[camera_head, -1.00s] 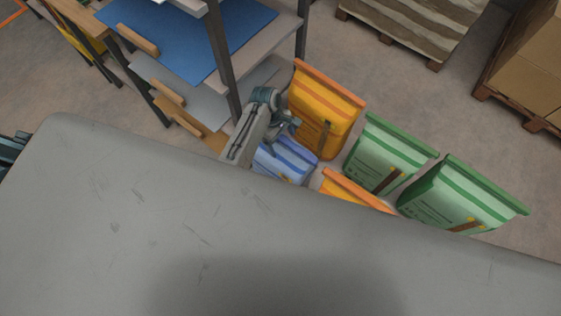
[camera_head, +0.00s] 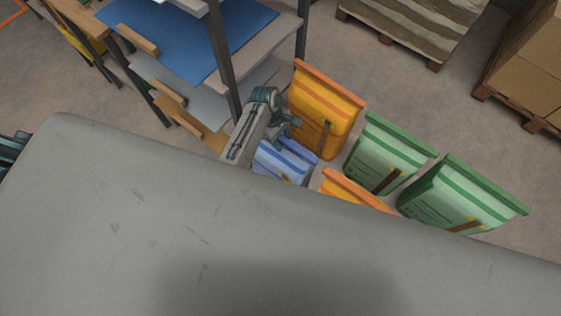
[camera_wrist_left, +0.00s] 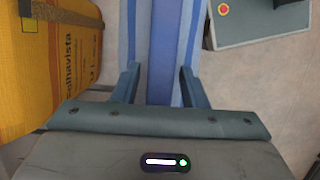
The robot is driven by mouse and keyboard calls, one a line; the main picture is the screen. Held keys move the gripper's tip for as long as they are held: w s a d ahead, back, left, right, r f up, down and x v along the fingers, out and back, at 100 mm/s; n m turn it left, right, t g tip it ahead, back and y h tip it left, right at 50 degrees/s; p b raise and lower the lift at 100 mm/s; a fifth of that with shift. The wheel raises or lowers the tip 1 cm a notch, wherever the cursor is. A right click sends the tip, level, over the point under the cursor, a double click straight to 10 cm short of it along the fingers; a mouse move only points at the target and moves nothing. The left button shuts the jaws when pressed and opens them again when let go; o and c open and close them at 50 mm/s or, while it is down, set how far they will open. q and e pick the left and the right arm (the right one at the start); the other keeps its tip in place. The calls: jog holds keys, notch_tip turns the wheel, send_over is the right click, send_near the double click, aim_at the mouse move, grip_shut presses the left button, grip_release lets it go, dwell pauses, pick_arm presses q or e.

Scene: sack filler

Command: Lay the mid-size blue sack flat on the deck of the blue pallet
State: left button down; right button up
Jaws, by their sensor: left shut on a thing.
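The blue sack (camera_head: 292,163) has lighter and darker blue stripes and stands on the floor side among other sacks, partly hidden by the grey surface in front and by my left arm. My left gripper (camera_head: 287,129) is at its top. In the left wrist view the blue sack (camera_wrist_left: 163,45) runs between the two fingers of my left gripper (camera_wrist_left: 162,85), which is shut on it. I cannot tell whether the sack touches the floor. I do not make out the blue pallet.
An orange sack (camera_head: 322,110) stands close behind the blue one, and another orange sack (camera_head: 350,192) is close in front. Two green sacks (camera_head: 388,155) stand to the right. A shelf rack (camera_head: 225,75) with a blue sheet is at left. Loaded pallets stand at the back.

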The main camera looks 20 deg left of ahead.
pick_arm(q)
jog(key=shift+p+v, duration=1)
jog(key=shift+w+a+r+p, duration=0.15)
jog(key=shift+r+p, duration=0.3)
jog(key=shift+w+a+r, duration=0.1)
jog(key=shift+a+r, duration=0.05)
jog(key=shift+v, duration=1)
jog(key=shift+r, duration=0.1)
